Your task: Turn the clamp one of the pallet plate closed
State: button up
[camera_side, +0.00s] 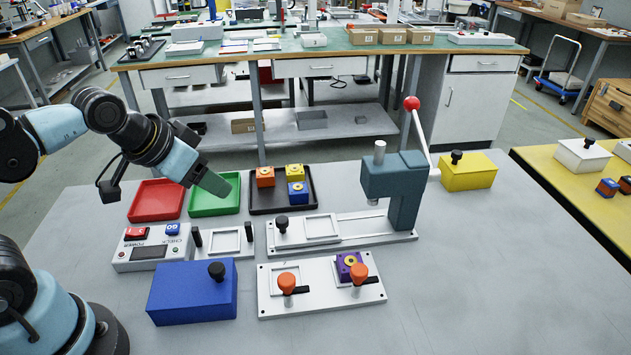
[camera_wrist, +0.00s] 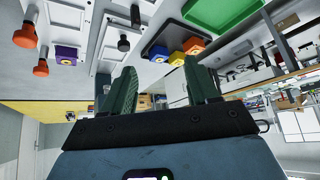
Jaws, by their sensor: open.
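The white pallet plate (camera_side: 322,302) lies on the grey table at front centre. It carries two clamps with orange knobs, a left clamp (camera_side: 287,282) and a right clamp (camera_side: 359,272). Each has a short black bar pointing right. I cannot tell which is clamp one. A purple block (camera_side: 345,263) with a yellow ring sits at the plate's right part, behind the right clamp. In the wrist view, an orange knob (camera_wrist: 41,68) and the purple block (camera_wrist: 66,53) show at upper left. My gripper (camera_side: 221,186) is open and empty above the table, left of and behind the plate; its green fingers (camera_wrist: 161,88) stand apart.
A blue box (camera_side: 192,295) with a black knob stands left of the plate. Behind are a teal press (camera_side: 395,185) with a red-tipped lever, a grey device (camera_side: 150,250), and red, green (camera_side: 225,205) and black trays. The table right of the plate is clear.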

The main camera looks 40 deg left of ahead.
jog(key=w+d+r+m+g, duration=0.1)
jog(key=d+m, duration=0.2)
jog(key=m, duration=0.1)
jog(key=w+d+r+m+g, duration=0.1)
jog(key=w+d+r+m, duration=0.1)
jog(key=d+m, duration=0.2)
jog(key=w+d+r+m+g+h, duration=0.1)
jog(key=w+d+m, duration=0.1)
jog(key=m, duration=0.3)
jog(key=shift+d+r, duration=0.35)
jog(key=shift+d, duration=0.5)
jog(key=m+g+y, duration=0.1)
jog(key=m+g, duration=0.3)
jog(key=m, duration=1.2)
send_near(359, 269)
notch_tip(359, 269, down, 8)
jog(key=shift+d+f, duration=0.1)
jog(key=shift+d, duration=0.05)
grip_shut()
